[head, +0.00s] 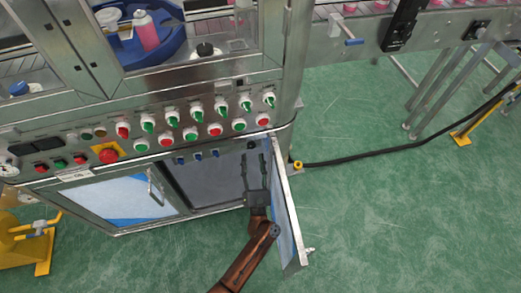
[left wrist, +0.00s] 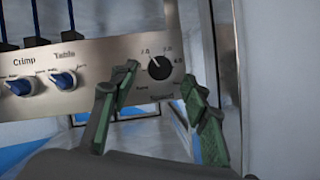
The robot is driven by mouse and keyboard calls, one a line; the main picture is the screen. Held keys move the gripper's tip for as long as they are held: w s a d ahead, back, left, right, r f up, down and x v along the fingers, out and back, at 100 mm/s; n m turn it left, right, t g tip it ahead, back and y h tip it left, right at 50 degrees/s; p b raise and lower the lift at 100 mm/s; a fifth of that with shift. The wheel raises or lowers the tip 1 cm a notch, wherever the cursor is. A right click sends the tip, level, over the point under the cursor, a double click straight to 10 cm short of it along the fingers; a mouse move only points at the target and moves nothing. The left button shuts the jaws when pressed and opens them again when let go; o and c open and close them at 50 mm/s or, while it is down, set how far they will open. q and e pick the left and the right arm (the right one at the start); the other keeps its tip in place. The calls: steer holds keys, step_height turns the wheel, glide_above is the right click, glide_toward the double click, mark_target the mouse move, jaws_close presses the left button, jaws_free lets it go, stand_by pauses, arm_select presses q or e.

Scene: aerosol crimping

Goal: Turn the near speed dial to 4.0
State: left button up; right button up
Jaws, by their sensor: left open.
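A black round dial (left wrist: 159,68) is on a metal panel (left wrist: 95,62) in the left wrist view, with printed numbers around it. Its light mark seems to point up and left, and 4.0 is printed at its right. In the head view the dial (head: 252,145) is a small dark knob inside the open cabinet. My left gripper (head: 254,160) reaches into the cabinet from below. In the left wrist view its green-padded fingers (left wrist: 160,75) are open, on either side of the dial and in front of it, with no clear contact. My right gripper is not in view.
Two blue-and-white knobs (left wrist: 42,83), labelled Crimp and Table, sit left of the dial. The open cabinet door (head: 288,205) stands close to the right of my left arm. Buttons and switches line the upper console (head: 215,106).

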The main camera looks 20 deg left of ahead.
mark_target(252, 147)
arm_select(q)
steer(key=shift+b+x, duration=0.35)
steer(key=shift+x, duration=1.7)
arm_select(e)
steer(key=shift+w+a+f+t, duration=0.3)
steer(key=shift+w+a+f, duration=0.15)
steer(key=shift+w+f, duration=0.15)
arm_select(q)
steer(key=shift+f, duration=0.1)
steer(key=shift+c, duration=0.2)
